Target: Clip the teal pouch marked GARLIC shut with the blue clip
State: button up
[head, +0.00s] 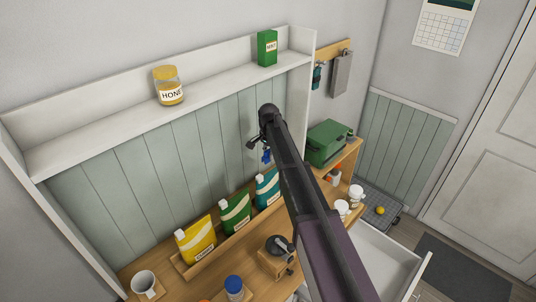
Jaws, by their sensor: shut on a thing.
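The teal pouch (266,190) stands at the right end of a row of pouches on the wooden counter. My arm hides its right side, and its label is not readable here. My gripper (263,150) is above the teal pouch, in front of the grey-green panelled back. It is shut on the blue clip (267,157), a small blue shape at the fingertips. The clip appears apart from the pouch, above its top. My arm partly covers this area, so the exact gap is unclear.
A yellow pouch (196,241) and a green pouch (234,213) stand left of the teal one behind a wooden ledge. A honey jar (169,86) and green box (267,48) stand on the shelf. A mug (145,284), blue-lidded jar (234,288) and grinder (277,258) are in front.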

jog(key=shift+f+b, duration=2.8)
jog(key=shift+f, duration=0.05)
jog(key=shift+f+b, duration=0.35)
jog(key=shift+f, duration=0.05)
jog(key=shift+f+b, duration=1.35)
jog(key=shift+b, duration=0.05)
jog(key=o, duration=0.8)
jog(key=shift+o, duration=0.3)
jog(key=shift+r, duration=0.15)
notch_tip(320, 180, up, 9)
jog(key=p, duration=0.9)
